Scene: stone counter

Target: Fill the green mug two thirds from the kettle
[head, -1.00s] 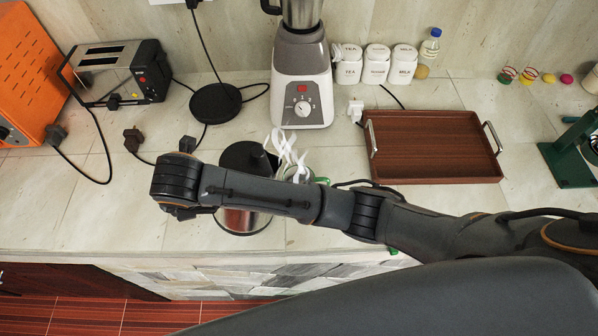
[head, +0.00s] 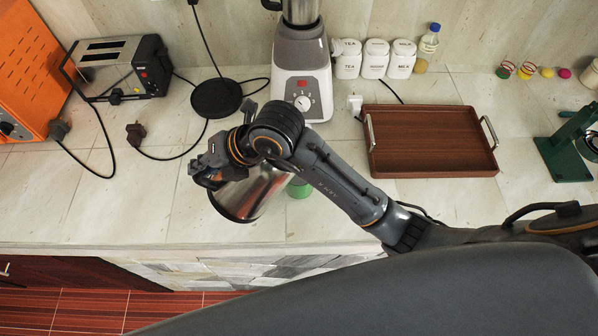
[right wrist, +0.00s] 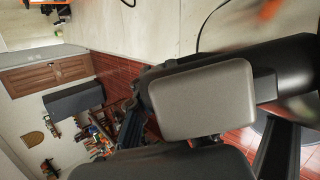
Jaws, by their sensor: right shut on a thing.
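The steel kettle (head: 262,192) is tilted over the counter in the head view, partly covered by my right arm. My right gripper (head: 216,168) is shut on the kettle at its left side. The green mug (head: 299,190) shows only as a small green patch just right of the kettle, below my forearm. Its opening and contents are hidden, as is the kettle's spout. In the right wrist view, a grey gripper part and dark shapes fill the near field, and the mug is not visible. My left gripper is not in view.
The round black kettle base (head: 216,98) lies behind, left of the blender (head: 303,75). A toaster (head: 120,68) stands at the left. A brown tray (head: 432,140) lies to the right, near white canisters (head: 375,58). The counter's front left is clear.

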